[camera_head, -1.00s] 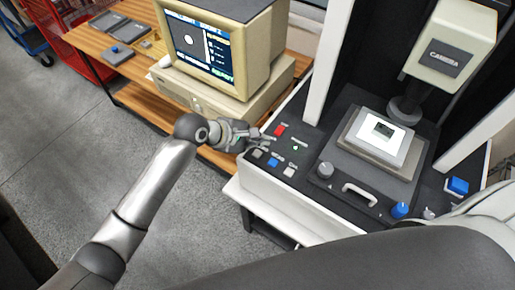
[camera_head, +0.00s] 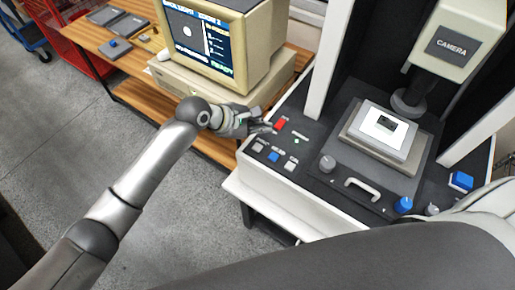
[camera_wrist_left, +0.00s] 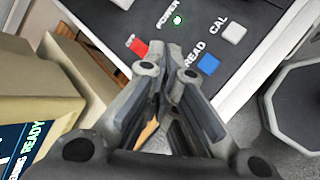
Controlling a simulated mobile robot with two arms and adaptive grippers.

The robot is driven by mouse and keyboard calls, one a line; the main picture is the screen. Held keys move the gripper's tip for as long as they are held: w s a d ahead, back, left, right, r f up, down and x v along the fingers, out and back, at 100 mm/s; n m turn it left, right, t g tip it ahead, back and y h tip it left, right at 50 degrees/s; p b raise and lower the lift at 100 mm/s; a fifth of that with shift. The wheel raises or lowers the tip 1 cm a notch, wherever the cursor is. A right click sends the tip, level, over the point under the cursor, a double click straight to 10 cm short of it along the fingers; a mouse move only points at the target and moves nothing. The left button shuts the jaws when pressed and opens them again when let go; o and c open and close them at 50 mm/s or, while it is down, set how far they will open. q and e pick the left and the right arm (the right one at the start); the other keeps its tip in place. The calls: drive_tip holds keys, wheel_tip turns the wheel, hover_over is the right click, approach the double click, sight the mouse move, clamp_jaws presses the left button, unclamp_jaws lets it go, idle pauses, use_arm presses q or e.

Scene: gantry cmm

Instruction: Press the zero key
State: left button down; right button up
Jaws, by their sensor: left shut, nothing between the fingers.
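The control panel (camera_head: 314,150) has a front row of three keys: a grey key (camera_head: 258,146) on the left, a blue key (camera_head: 274,156) and a white key (camera_head: 291,163). In the left wrist view, the blue key (camera_wrist_left: 208,65) reads READ and the white key (camera_wrist_left: 234,33) reads CAL. The grey key is hidden there behind the fingers, and its label is too small to read in the head view. My left gripper (camera_head: 274,129) is shut and empty, its tips over the panel between the red switch (camera_head: 280,124) and the key row. My right gripper is out of view.
A green lamp (camera_head: 296,140) sits beside the red switch. A beige computer (camera_head: 262,45) stands close behind my left gripper. The measuring stage (camera_head: 376,143), a handle (camera_head: 362,189) and the camera head (camera_head: 450,45) are to the right.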

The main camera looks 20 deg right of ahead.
use_arm(q)
drive_tip(key=b, duration=0.6)
hover_over(259, 149)
wheel_tip(259, 149, down, 5)
drive_tip(key=shift+f, duration=1.1)
drive_tip(key=shift+f, duration=0.25)
drive_tip(key=shift+f+p, duration=0.3)
drive_tip(key=shift+f, duration=0.25)
idle(0.9)
drive_tip(key=shift+r+p, duration=0.8)
drive_tip(key=shift+p, duration=0.4)
